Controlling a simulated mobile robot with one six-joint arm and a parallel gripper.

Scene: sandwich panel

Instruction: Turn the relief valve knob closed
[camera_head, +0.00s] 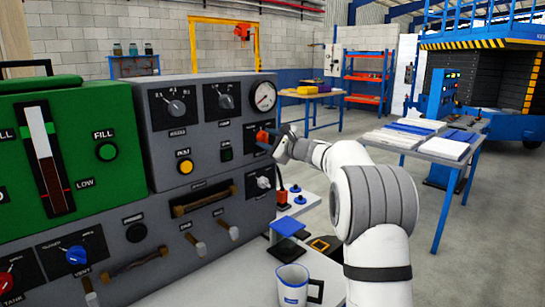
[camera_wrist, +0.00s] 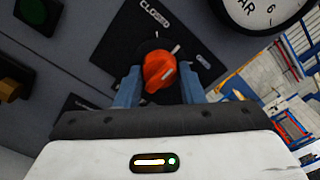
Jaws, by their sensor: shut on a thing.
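The relief valve knob is an orange-red knob (camera_wrist: 158,72) on a black label plate (camera_wrist: 130,45) in the wrist view. The word CLOSED is printed above it, and a second label to its right is too small to read. In the head view the knob (camera_head: 262,136) shows at the right end of the grey panel. My gripper (camera_wrist: 160,92) has its two blue fingers on either side of the knob, shut on it. In the head view my gripper (camera_head: 270,142) reaches the panel from the right. The fingers and palm hide part of the knob's lower side.
The grey panel (camera_head: 190,150) carries other knobs, buttons and handles.

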